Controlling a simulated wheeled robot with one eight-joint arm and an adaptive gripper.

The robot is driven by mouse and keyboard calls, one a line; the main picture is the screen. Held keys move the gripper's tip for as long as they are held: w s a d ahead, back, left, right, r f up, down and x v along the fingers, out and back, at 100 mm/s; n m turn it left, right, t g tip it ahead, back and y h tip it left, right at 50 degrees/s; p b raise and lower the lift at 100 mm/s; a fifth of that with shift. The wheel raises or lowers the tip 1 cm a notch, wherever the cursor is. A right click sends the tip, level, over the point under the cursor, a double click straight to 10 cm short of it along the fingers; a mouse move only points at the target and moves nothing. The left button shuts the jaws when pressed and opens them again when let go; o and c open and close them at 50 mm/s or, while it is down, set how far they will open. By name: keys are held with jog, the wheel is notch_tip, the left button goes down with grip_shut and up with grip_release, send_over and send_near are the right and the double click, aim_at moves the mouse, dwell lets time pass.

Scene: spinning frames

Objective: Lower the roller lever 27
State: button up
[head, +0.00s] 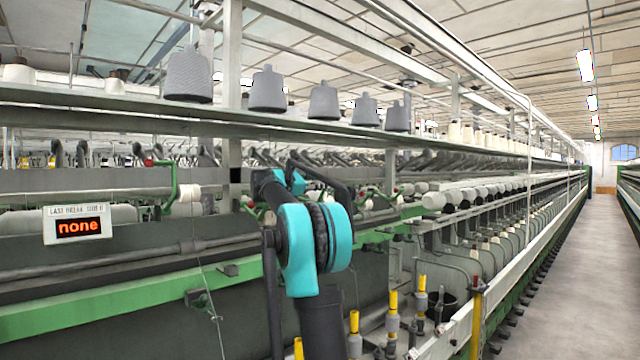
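Along the spinning frame runs a row of dark, curved roller levers (328,178), seen in the head view and getting smaller toward the back. No number is readable on any of them, so I cannot tell which is lever 27. My teal and dark arm stands in front of the row at the middle of the picture and hides part of it.
A sign (78,223) reading "none" hangs at the left. Grey bobbins (188,75) stand on a shelf (290,125) above. A green rail (130,318) crosses in front. Yellow-topped spindles (393,300) stand low beside my arm. The aisle (575,270) at the right is clear.

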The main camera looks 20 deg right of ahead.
jog(key=v, duration=1.2)
dwell(0.3)
